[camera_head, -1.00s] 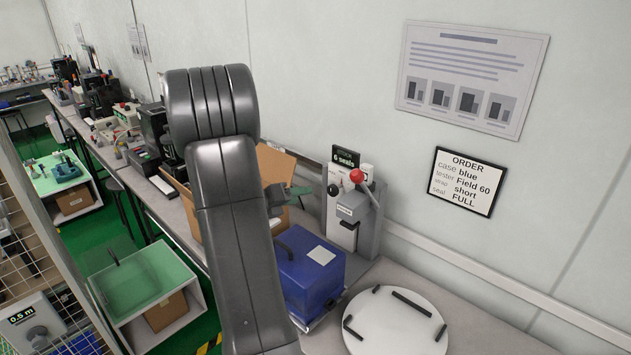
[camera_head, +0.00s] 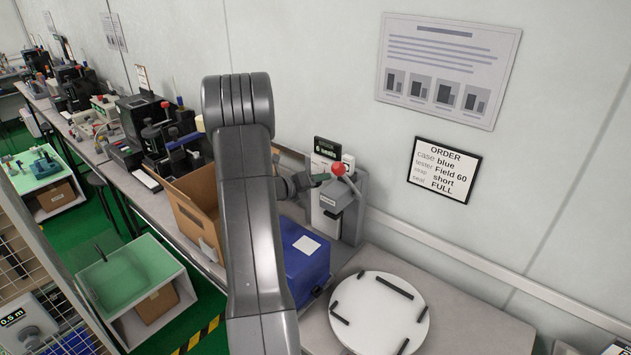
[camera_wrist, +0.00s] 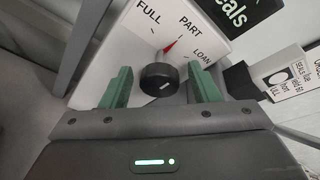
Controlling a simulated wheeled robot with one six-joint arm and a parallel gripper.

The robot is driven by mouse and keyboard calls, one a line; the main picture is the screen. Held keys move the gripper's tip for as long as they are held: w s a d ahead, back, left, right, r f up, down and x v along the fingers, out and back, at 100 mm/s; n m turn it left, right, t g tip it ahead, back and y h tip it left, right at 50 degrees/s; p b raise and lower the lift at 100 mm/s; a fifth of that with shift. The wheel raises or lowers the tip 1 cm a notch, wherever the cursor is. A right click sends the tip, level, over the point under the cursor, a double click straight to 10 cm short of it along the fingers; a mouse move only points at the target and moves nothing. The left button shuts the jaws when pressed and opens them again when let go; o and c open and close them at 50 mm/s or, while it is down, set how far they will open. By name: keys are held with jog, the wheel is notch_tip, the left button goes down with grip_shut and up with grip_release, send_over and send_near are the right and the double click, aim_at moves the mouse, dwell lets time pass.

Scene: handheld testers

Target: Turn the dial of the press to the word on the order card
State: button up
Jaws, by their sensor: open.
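The press (camera_head: 349,215) stands against the wall, with a red ball lever (camera_head: 338,169). Its black dial (camera_wrist: 158,84) is on a white plate in the wrist view, marked FULL, PART and LOAN. The dial's red pointer (camera_wrist: 169,48) points up and right, towards PART. My gripper (camera_wrist: 161,72) is open, with one green finger on each side of the dial; I cannot tell whether they touch it. In the head view my gripper (camera_head: 318,180) is at the press front. The order card (camera_head: 444,178) on the wall reads case blue, tester Field 60, wrap short, seal FULL.
A blue case (camera_head: 303,272) stands just in front of the press. A round white turntable (camera_head: 375,320) with black bars is to its right. An open cardboard box (camera_head: 190,205) is to the left, behind my arm. The bench right of the turntable is mostly clear.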

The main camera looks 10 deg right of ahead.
jog(key=shift+c, duration=0.2)
jog(key=c, duration=0.9)
jog(key=shift+f+n+h+b, duration=0.15)
jog(key=shift+n+h+b, duration=0.25)
jog(key=shift+n+b, duration=0.45)
jog(key=n+g+h+b, duration=0.1)
jog(key=n, duration=0.2)
jog(key=shift+b, duration=0.3)
jog(key=n+h+b, duration=0.2)
jog(key=n, duration=0.3)
jog(key=shift+a+b, duration=0.1)
jog(key=shift+b, duration=0.3)
jog(key=shift+n, duration=0.25)
